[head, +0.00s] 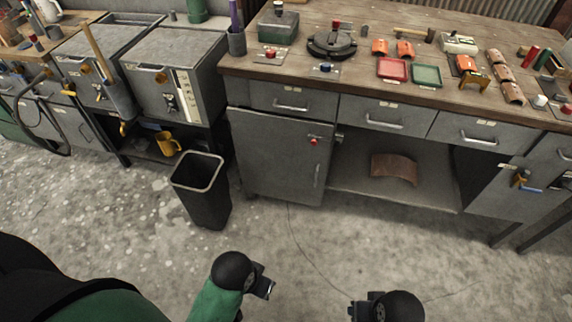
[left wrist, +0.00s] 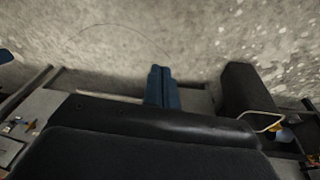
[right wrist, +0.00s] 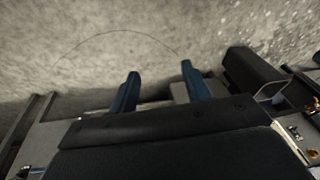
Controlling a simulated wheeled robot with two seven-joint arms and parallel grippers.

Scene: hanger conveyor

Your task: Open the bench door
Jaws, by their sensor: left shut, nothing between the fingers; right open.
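The grey bench door (head: 275,155) is on the left part of the bench front in the head view, below a drawer. It looks shut. It has a vertical bar handle (head: 317,175) near its right edge and a red knob (head: 314,141) above that. My left gripper (head: 266,288) is in front of the door, low and apart from it; its blue fingers (left wrist: 162,86) are together and empty in the left wrist view. My right gripper (head: 355,311) is at the bottom of the head view, right of the left one. Its fingers (right wrist: 162,88) are apart and empty in the right wrist view.
A black bin (head: 202,195) stands on the floor left of the door. Right of the door is an open bay with a curved brown piece (head: 394,169) on its shelf. Tools and parts cover the wooden bench top (head: 290,88). The floor (head: 310,245) before the door is clear apart from a thin line.

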